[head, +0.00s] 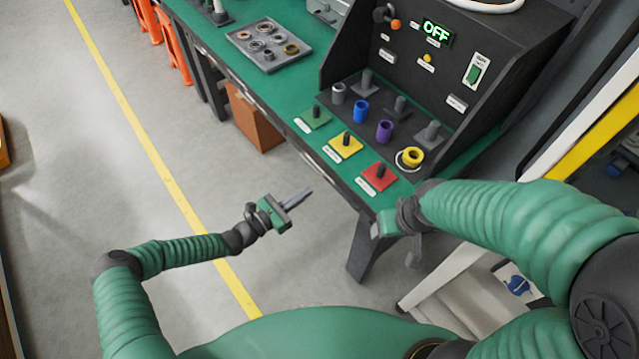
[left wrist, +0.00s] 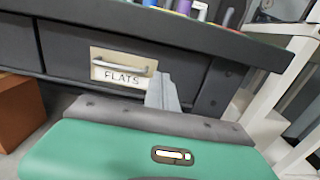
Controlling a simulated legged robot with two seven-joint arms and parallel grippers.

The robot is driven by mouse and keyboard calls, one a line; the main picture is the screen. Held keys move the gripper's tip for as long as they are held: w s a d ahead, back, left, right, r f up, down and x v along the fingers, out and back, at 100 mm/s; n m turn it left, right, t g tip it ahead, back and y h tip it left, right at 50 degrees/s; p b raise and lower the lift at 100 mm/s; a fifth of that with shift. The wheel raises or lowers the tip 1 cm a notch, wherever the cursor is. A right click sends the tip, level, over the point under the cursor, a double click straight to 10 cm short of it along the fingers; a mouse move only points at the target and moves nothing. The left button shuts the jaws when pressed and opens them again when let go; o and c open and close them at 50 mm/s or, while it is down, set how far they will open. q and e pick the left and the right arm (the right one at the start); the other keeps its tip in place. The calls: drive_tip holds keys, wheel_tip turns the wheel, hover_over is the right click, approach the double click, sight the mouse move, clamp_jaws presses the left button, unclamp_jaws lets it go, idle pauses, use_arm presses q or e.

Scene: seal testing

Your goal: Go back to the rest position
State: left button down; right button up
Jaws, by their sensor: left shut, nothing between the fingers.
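My left gripper (head: 298,198) is shut and empty in the head view. It hangs over the open floor, left of the green workbench (head: 302,128) and apart from it. In the left wrist view its closed grey fingers (left wrist: 162,92) point at the bench front, with a drawer labelled FLATS behind them. My right gripper (head: 414,252) is low at the bench's near corner, mostly hidden by its own wrist. I cannot tell whether its fingers are open, or whether it touches the bench edge.
The black test station (head: 470,75) shows OFF. Grey, blue, purple and yellow cylinders stand on it. Green, yellow and red plates (head: 379,177) with black pegs line the bench front. A grey tray (head: 268,45) holds several rings. A brown box (head: 255,120) sits below.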

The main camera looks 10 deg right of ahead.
use_arm(q)
drive_tip(key=s+a+r+m+g+y+p, duration=0.1)
drive_tip(key=s+a+r+m+g+y, duration=0.15)
drive_tip(key=s+m+g, duration=0.45)
drive_tip(key=s+a+r+m+g+y+p, duration=0.1)
drive_tip(key=s+a+m+g+y+p, duration=0.15)
drive_tip(key=s+m+g, duration=0.55)
drive_tip(key=s+a+r+m+t+y+p, duration=0.1)
drive_tip(key=s+a+r+m+t+y, duration=0.1)
drive_tip(key=a+r+m+y, duration=0.3)
drive_tip(key=s+a+r+m+t+y+p, duration=0.1)
drive_tip(key=s+a+r+m+t+y, duration=0.2)
drive_tip(key=a+r, duration=0.6)
wheel_tip(320, 180, up, 5)
drive_tip(key=shift+a+m+t+y, duration=0.25)
drive_tip(key=shift+m+t+y, duration=0.7)
drive_tip(key=shift+t, duration=0.25)
use_arm(e)
drive_tip(key=r, duration=0.3)
drive_tip(key=w+r, duration=0.1)
drive_tip(key=r, duration=0.1)
drive_tip(key=shift+d+r, duration=0.25)
drive_tip(key=shift+r, duration=0.05)
use_arm(q)
drive_tip(key=shift+s+d+r, duration=0.1)
drive_tip(key=shift+s+d, duration=0.1)
drive_tip(key=shift+d, duration=0.05)
use_arm(e)
drive_tip(key=shift+s+d, duration=0.2)
drive_tip(key=shift+d, duration=0.05)
